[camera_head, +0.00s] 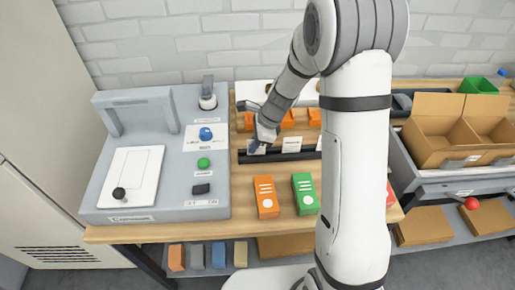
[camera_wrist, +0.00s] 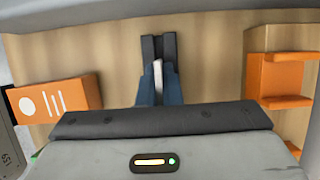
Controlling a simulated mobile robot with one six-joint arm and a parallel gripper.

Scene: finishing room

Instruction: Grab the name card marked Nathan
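Several white name cards stand in a dark rail (camera_head: 305,155) on the bench in the head view. One card (camera_head: 259,151) is at the rail's left part and another card (camera_head: 291,144) is to its right. Their lettering is too small to read, so I cannot tell which is marked Nathan. My gripper (camera_head: 257,144) is down at the left card. The card's face is hidden there.
An orange box (camera_head: 266,196) and a green box (camera_head: 304,193) stand in front of the rail. Orange holders (camera_wrist: 284,80) are behind it. A grey panel (camera_head: 217,174) with knobs is on the left. A cardboard bin (camera_head: 431,143) is on the right.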

